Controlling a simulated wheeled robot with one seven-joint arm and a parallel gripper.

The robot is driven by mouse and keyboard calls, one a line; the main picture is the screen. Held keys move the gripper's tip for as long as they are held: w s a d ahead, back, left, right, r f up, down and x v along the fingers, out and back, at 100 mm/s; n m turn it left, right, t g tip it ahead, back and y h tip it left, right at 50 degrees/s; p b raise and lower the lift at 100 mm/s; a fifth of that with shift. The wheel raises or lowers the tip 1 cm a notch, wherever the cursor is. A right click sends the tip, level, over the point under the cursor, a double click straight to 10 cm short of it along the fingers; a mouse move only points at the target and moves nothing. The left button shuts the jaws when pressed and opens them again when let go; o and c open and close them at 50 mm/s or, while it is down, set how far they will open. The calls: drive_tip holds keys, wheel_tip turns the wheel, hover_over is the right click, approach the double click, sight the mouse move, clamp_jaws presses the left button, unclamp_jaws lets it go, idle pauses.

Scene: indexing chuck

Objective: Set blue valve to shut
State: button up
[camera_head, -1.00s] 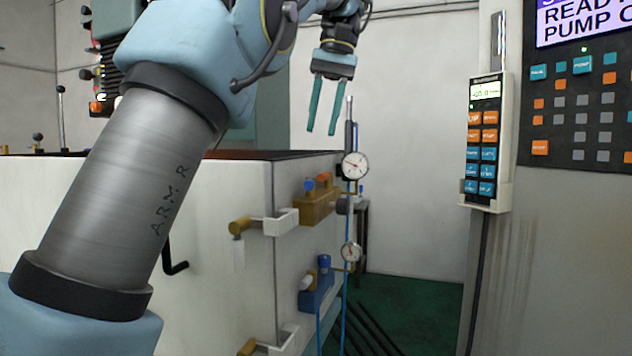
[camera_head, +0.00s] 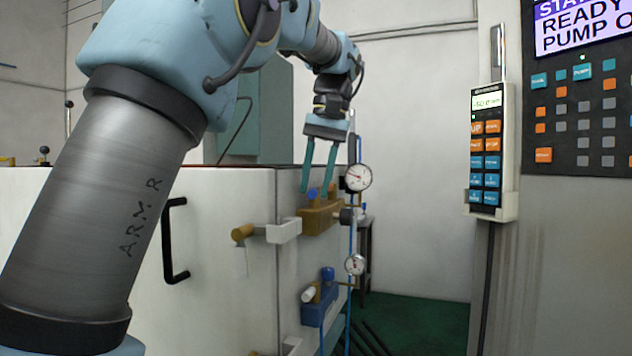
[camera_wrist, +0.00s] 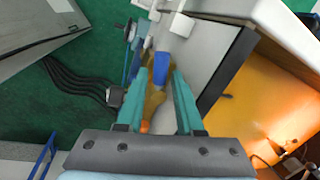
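My gripper (camera_head: 316,190) is open, its two teal fingers pointing down over the upper brass-coloured valve block (camera_head: 320,219). A blue knob (camera_head: 312,193) on that block shows between the fingers. In the wrist view a blue part (camera_wrist: 161,76) lies between the open fingers (camera_wrist: 161,84), with brass below it; whether they touch is unclear. A lower blue valve block (camera_head: 317,312) is mounted beneath, with a blue cap (camera_head: 327,273) and a white-ended handle (camera_head: 308,294). Its handle position is hard to read.
Two round gauges, upper (camera_head: 357,177) and lower (camera_head: 355,264), stand right of the valves on a pipe. A pendant (camera_head: 487,150) hangs on the right-hand cabinet. Floor beyond is green.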

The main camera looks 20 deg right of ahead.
clamp_jaws()
drive_tip(key=shift+a+r+m+p, duration=0.25)
drive_tip(key=shift+r+m+p, duration=0.05)
drive_tip(key=shift+m+p, duration=0.5)
drive_tip(key=shift+w+a+f+m+t+p, duration=0.15)
drive_tip(key=shift+m+p, duration=0.1)
drive_tip(key=shift+m, duration=0.25)
drive_tip(key=shift+w+f+m+t+p, duration=0.1)
drive_tip(key=shift+m+t+p, duration=0.1)
drive_tip(key=shift+m, duration=0.3)
unclamp_jaws()
drive_tip(key=shift+f, duration=0.1)
